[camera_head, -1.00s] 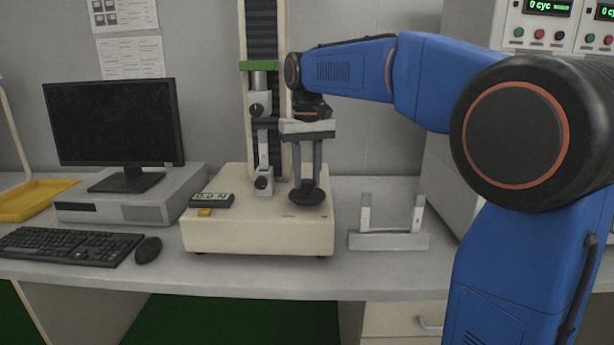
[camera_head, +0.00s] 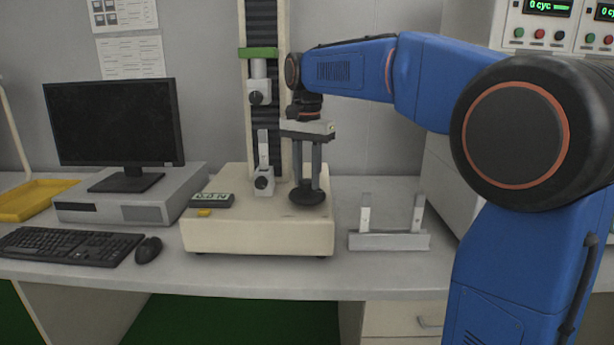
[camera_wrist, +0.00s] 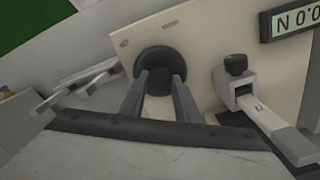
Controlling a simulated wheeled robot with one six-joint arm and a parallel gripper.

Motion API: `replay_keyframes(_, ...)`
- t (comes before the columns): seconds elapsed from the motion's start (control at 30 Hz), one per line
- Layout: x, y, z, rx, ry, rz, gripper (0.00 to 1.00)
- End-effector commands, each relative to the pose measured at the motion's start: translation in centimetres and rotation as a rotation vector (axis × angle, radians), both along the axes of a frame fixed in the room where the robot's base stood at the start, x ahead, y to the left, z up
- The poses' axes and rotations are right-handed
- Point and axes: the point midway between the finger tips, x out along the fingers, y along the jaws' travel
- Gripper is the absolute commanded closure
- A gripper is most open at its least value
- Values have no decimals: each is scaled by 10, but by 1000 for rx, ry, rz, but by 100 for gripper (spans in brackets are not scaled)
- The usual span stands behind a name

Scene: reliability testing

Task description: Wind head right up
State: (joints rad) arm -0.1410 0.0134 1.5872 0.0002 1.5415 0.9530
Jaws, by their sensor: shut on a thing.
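The test stand (camera_head: 285,232) is a cream base with a dark ribbed column. Its moving head (camera_head: 258,53) is a green bar high on the column, with the upper grip (camera_head: 260,92) hanging below it. A pale strip (camera_head: 263,146) stands upright in the lower grip (camera_head: 264,181); its top is clear of the upper grip. My gripper (camera_head: 309,188) points down at the base's right side, shut on the black hand wheel (camera_head: 307,198). In the wrist view both fingers (camera_wrist: 160,82) meet the wheel (camera_wrist: 160,60).
A small force display (camera_head: 212,200) reads about 0.0 N, left on the base. A grey holder with two uprights (camera_head: 390,241) stands to the right. A monitor (camera_head: 112,120), keyboard (camera_head: 65,247) and mouse (camera_head: 148,250) are left. Control panels (camera_head: 550,25) are upper right.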

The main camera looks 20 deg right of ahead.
Motion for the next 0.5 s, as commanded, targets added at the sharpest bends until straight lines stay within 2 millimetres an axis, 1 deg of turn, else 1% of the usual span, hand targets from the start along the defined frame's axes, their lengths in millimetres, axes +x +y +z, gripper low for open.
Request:
replay_keyframes(0.2,1,0,1,0,-4,-75,93)
replay_keyframes(0.5,1,0,1,0,-4,-106,93)
